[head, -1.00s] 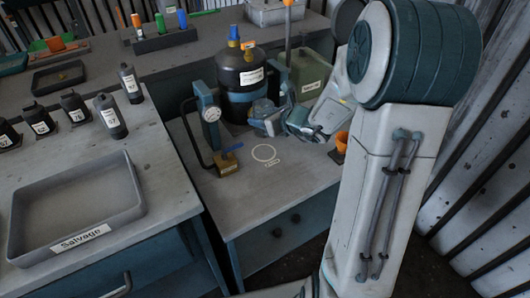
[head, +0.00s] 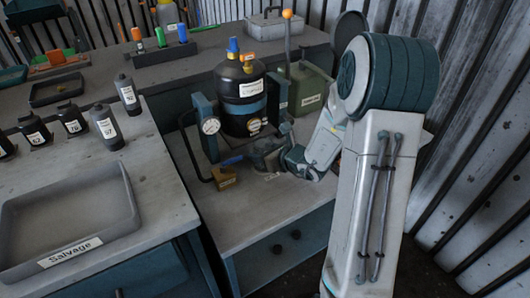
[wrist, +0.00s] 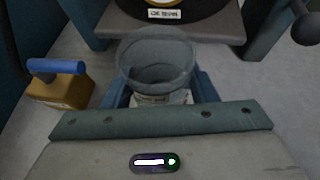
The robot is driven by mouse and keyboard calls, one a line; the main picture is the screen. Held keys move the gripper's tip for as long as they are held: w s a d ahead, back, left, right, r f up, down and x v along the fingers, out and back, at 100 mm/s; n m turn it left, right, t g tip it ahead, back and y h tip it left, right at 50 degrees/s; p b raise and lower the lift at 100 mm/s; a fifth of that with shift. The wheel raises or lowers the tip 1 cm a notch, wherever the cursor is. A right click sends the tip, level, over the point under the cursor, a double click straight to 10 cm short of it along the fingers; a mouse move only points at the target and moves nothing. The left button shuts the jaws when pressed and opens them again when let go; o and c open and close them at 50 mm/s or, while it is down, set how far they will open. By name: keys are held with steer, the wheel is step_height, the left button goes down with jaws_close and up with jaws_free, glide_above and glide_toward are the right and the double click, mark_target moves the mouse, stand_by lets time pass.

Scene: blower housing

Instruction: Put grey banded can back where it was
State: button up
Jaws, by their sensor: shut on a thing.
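The grey banded can (wrist: 157,62) is an open-topped grey cup with a pale label low on its side. In the wrist view it stands between the blue fingers of my gripper (wrist: 160,100), which is shut on it. In the head view the can (head: 264,153) is low over the small bench, where my gripper (head: 275,157) and wrist partly hide it. It covers the outlined circle there; only the circle's small label (head: 271,176) shows. I cannot tell whether the can's base touches the bench.
A brass valve block with a blue lever (head: 224,177) sits close on the left, also in the wrist view (wrist: 58,85). Behind stand a gauge frame (head: 209,127), a black banded tank (head: 240,100) and a green canister (head: 308,88). The bench front (head: 245,225) is clear.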

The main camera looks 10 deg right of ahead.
steer(key=o, duration=1)
steer(key=shift+o, duration=0.2)
steer(key=shift+r+p, duration=0.15)
steer(key=shift+p, duration=0.15)
steer(key=p+v, duration=0.2)
steer(key=v, duration=0.9)
steer(key=s+a+r+n+g+y, duration=0.1)
steer(key=s+a+r+n+g, duration=0.2)
steer(key=s+a+n+g, duration=1.1)
steer(key=s+d+r+n+t+h, duration=0.1)
steer(key=s+d+n+t+h, duration=0.1)
steer(key=d+n, duration=0.3)
steer(key=s+d+r+n+t+h, duration=0.2)
steer(key=d+n+h, duration=0.2)
steer(key=n, duration=0.7)
steer(key=shift+s+d+r+t+h, duration=0.2)
steer(key=shift+s+d+t+h, duration=0.15)
steer(key=shift+h, duration=0.25)
